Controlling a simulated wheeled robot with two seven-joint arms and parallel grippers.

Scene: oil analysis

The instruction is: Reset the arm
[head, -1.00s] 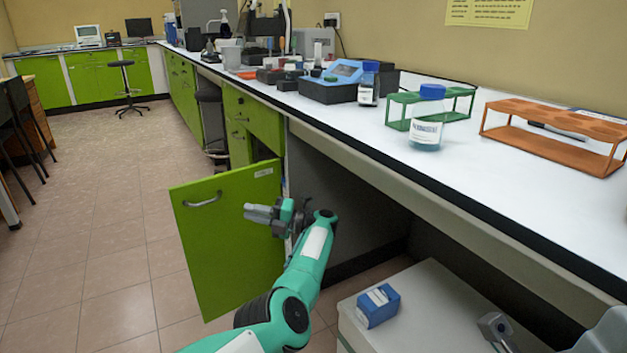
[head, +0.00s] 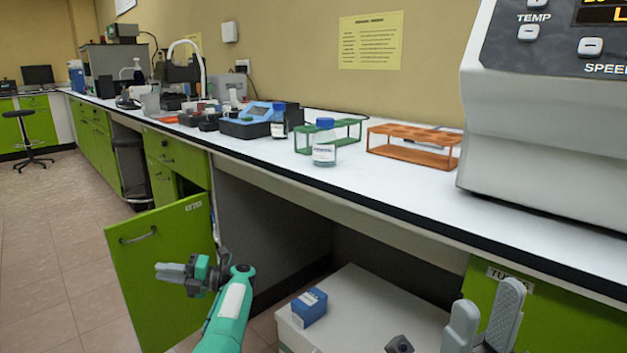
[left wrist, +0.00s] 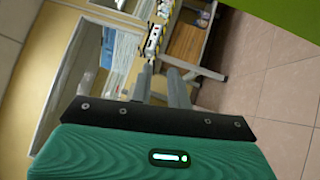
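My left gripper (head: 173,272) is in front of the open green cabinet door (head: 160,265), below the bench top. Its two fingers show apart with nothing between them in the left wrist view (left wrist: 161,84). My right gripper (head: 487,297) is at the bottom right of the head view, its two grey fingers apart and nothing seen between them. Most of my right arm is out of view.
The white bench (head: 400,195) holds a blue-capped bottle (head: 324,150), a green rack (head: 348,130), an orange rack (head: 415,150) and a large grey machine (head: 545,150). Below, a blue box (head: 309,307) sits on a white cabinet (head: 355,300).

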